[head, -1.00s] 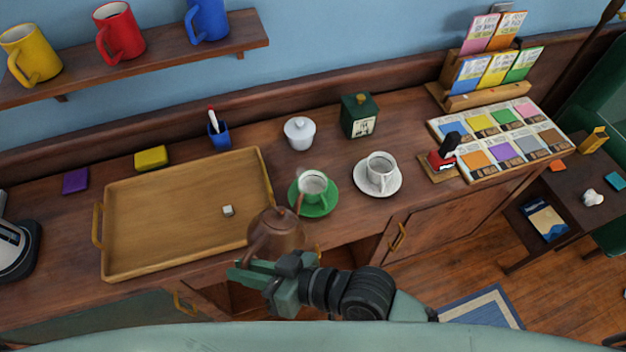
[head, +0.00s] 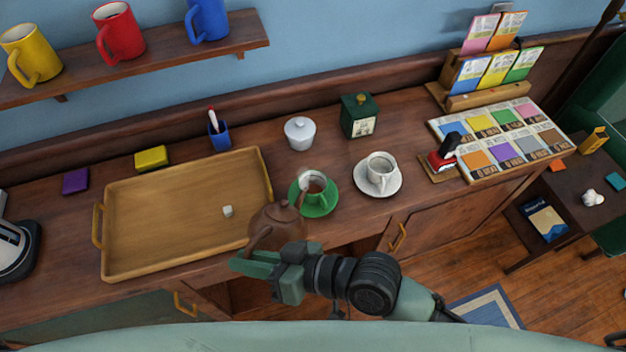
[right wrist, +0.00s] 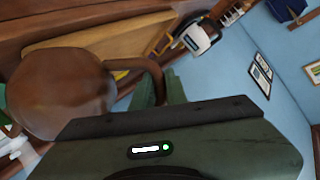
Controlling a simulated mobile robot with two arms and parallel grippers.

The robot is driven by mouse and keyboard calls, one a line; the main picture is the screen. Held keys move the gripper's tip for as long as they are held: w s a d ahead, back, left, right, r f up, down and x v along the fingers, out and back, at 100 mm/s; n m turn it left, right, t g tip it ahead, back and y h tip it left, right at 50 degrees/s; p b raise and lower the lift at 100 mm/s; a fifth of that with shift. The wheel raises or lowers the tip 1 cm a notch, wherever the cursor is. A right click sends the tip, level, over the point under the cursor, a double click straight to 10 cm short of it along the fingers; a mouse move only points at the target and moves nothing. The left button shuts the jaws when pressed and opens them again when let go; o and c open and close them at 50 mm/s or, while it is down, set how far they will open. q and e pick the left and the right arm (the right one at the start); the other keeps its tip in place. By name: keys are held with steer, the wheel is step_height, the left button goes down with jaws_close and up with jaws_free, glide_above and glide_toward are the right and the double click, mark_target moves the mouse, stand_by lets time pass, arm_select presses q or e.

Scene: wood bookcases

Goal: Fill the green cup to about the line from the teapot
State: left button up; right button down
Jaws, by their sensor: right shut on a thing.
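The cup on the green saucer (head: 320,208) looks whitish with green on it, and brown liquid shows inside the cup (head: 314,182). The line in it is too small to tell. My right gripper (head: 262,262) is shut on the handle of the brown teapot (head: 277,222), just in front of the cup. The teapot is tilted, its spout at the cup's rim. In the right wrist view the teapot's round body (right wrist: 60,92) is at the left, with its handle (right wrist: 153,78) at my fingers. My left gripper is out of view.
A white cup on a white saucer (head: 361,188) stands to the right. A lidded white pot (head: 299,133) and a green tin (head: 359,116) stand behind. A wooden tray (head: 150,238) with a small white cube lies at left.

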steer(key=shift+r, duration=0.3)
steer(key=shift+w+d+r+m+y, duration=0.3)
steer(key=shift+w+r, duration=0.3)
stand_by(1.4)
steer(key=shift+s+a+f+n+t+h, duration=1.05)
steer(key=shift+s+a+f+n, duration=1.05)
steer(key=shift+s+f, duration=2.25)
steer(key=r+p, duration=0.1)
steer(key=w+r+p, duration=0.1)
steer(key=p, duration=0.1)
steer(key=w+r+p, duration=0.1)
steer(key=p, duration=0.1)
steer(key=shift+d+n+t, duration=0.25)
steer(key=shift+n, duration=0.05)
